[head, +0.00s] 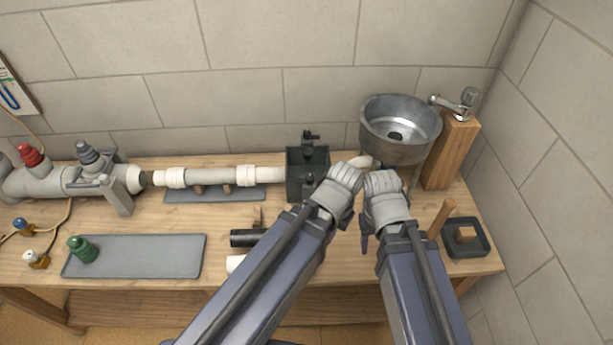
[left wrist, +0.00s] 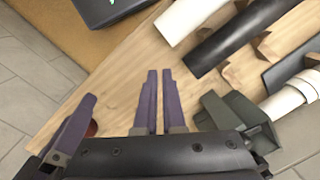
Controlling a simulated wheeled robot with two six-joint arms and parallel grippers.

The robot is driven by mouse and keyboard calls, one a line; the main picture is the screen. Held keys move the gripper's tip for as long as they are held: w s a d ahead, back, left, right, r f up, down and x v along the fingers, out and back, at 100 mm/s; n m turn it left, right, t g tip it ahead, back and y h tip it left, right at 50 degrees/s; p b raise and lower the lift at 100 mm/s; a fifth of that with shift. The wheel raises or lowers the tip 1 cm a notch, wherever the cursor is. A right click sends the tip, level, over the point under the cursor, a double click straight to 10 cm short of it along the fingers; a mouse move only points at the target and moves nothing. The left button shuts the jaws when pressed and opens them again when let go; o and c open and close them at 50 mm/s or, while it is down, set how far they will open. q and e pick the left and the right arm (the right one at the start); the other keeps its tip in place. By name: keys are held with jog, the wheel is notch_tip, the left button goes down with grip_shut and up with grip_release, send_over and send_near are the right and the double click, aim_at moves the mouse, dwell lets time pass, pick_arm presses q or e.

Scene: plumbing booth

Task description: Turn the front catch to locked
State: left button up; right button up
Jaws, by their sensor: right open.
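The dark box (head: 295,186) sits on the white pipe line at the middle of the table. A small dark knob at its near edge, seemingly the front catch (head: 308,179), is close beside my left gripper (head: 347,168). Its setting is too small to read. In the left wrist view my left gripper's fingers (left wrist: 160,95) are close together with a narrow gap and nothing visible between them. My right gripper (head: 374,182) is open to the right of the left one, its fingertips hard to make out in the head view. No contact with the box shows.
A metal basin (head: 398,148) and a wooden post with a tap (head: 452,155) stand at the back right. A black tray (head: 467,250) lies at the right edge. A grey mat (head: 140,256) with a green fitting (head: 82,249) is at the left. Short pipes lie before the box.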

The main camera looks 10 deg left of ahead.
aim_at(310, 176)
pick_arm(q)
jog(key=o, duration=0.4)
jog(key=w+a+r+n+p, duration=0.1)
jog(key=w+r+n, duration=0.1)
jog(key=w, duration=0.1)
jog(key=w+a+r+n+p, duration=0.1)
jog(key=w+n+p, duration=0.1)
jog(key=w, duration=0.1)
jog(key=w+a+r+n+p, duration=0.1)
jog(key=w+r+n+p, duration=0.1)
jog(key=w, duration=0.1)
jog(key=shift+w+r+h, duration=0.3)
jog(key=shift+w, duration=0.1)
jog(key=o, duration=0.5)
jog(key=w+a+r+n+p, duration=0.1)
jog(key=w+a+n, duration=0.1)
jog(key=w+a+r+n+p, duration=0.1)
jog(key=w+n, duration=0.1)
jog(key=w, duration=0.1)
jog(key=w+a+r+n+p, duration=0.1)
jog(key=w+a+n+p, duration=0.1)
jog(key=w, duration=0.1)
jog(key=shift+a+r+n+h, duration=0.25)
jog(key=shift+a+n+h, duration=0.05)
jog(key=shift+a+n, duration=0.1)
jog(key=shift+w+a, duration=0.1)
jog(key=shift+w, duration=0.05)
notch_tip(310, 176, down, 8)
jog(key=b, duration=0.8)
grip_shut()
